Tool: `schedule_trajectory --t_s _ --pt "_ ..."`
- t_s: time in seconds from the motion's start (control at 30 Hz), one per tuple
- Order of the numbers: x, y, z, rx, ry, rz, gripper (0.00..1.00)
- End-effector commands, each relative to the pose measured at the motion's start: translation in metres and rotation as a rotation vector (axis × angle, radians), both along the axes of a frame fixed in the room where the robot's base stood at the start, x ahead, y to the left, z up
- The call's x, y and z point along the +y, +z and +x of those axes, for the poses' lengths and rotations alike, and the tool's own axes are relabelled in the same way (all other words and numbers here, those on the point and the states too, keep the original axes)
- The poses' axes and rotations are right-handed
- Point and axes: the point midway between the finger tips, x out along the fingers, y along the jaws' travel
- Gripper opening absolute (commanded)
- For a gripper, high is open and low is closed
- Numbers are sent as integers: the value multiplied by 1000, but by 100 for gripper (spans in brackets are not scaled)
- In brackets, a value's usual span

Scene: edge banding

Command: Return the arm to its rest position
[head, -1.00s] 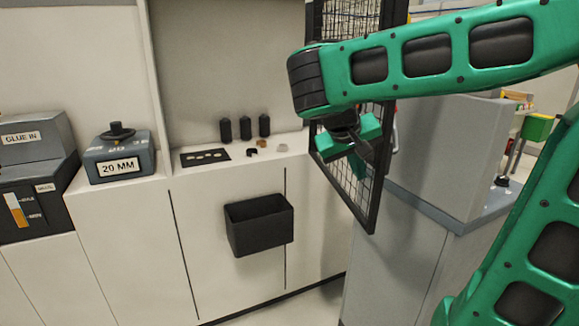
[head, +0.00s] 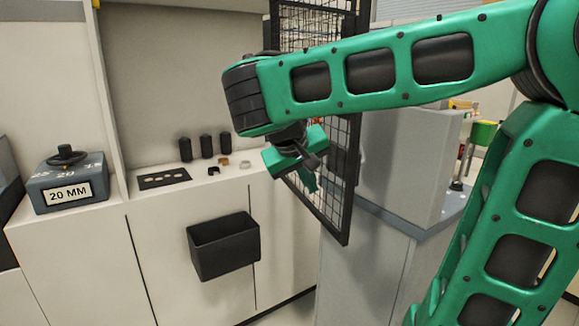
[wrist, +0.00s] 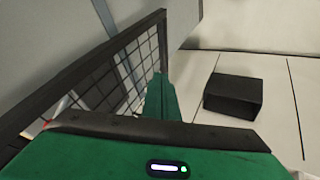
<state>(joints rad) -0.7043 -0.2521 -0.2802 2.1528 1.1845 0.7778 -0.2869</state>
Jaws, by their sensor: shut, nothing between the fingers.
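My gripper (head: 308,178) hangs at the end of my green arm in the head view, in front of the black mesh gate. It is shut and holds nothing. In the wrist view my gripper's green fingers (wrist: 160,97) are together, with the mesh gate to their left and the black bin to their right. My forearm crosses the upper right of the head view and hides part of the gate.
The black mesh gate (head: 341,195) stands close to my gripper. A black bin (head: 224,246) hangs on the pale cabinet front. A ledge carries several black cylinders (head: 206,146) and a plate with holes (head: 163,178). A 20 MM block (head: 68,186) sits left. A grey cabinet (head: 400,165) stands behind my arm.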

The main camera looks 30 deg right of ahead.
Motion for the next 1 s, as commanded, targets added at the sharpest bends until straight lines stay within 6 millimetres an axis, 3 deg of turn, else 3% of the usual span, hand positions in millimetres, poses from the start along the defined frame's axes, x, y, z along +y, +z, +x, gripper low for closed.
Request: schedule_trajectory --t_s 0.2,0.5,0.83,1.0 --pt "22 37 -12 -5 -5 2 0" --pt "38 64 -22 -1 -8 1 0" --pt "38 64 -22 0 -1 1 0" --pt "28 42 -9 3 63 2 0"
